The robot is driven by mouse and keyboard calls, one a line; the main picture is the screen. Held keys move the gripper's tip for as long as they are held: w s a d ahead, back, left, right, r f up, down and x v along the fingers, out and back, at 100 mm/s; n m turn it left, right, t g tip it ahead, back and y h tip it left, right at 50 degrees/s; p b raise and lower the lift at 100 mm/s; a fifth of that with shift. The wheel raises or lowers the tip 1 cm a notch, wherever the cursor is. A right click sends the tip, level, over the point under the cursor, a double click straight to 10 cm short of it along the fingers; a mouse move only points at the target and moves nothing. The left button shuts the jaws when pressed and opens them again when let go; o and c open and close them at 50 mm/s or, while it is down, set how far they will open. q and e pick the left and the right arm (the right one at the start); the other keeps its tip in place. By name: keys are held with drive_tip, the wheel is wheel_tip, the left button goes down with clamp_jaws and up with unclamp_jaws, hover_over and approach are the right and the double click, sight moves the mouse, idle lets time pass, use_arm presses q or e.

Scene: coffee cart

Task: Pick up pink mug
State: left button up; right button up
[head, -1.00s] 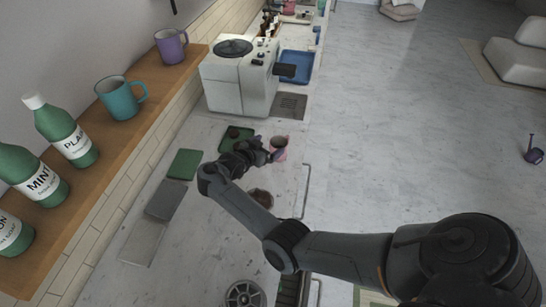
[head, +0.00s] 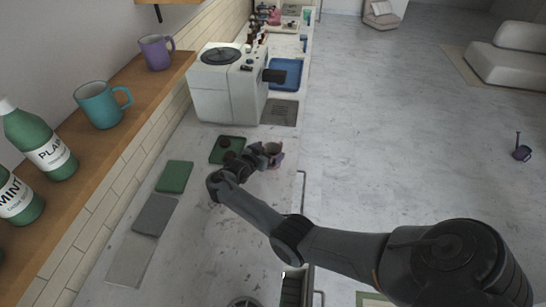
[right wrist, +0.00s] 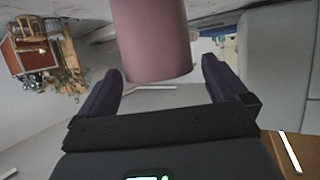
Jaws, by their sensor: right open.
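The pink mug (head: 273,149) stands on the pale counter near its right edge, to the right of a small green tray. In the right wrist view the pink mug (right wrist: 152,40) fills the top middle, its lower end in sight and its top cut off. My right gripper (right wrist: 160,72) is open, with one dark finger on each side of the mug. A gap shows between the mug and each finger. In the head view my right gripper (head: 263,157) is at the mug and partly covers it. My left gripper is in neither view.
A white coffee machine (head: 215,85) stands behind, with a blue tray (head: 285,73) beside it. The green tray (head: 226,150) holds dark round items. A green mat (head: 174,177) and grey cloth (head: 155,216) lie left. The wooden shelf (head: 85,140) carries bottles, a teal mug and a purple mug.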

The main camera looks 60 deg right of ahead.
sight(277, 146)
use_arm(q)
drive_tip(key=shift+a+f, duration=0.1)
use_arm(e)
drive_tip(key=shift+x, duration=1.7)
drive_tip(key=shift+s, duration=0.1)
drive_tip(key=shift+r, duration=0.1)
drive_tip(key=shift+c, duration=0.3)
drive_tip(key=c, duration=1)
drive_tip(key=shift+c, duration=0.2)
drive_tip(key=shift+r, duration=0.1)
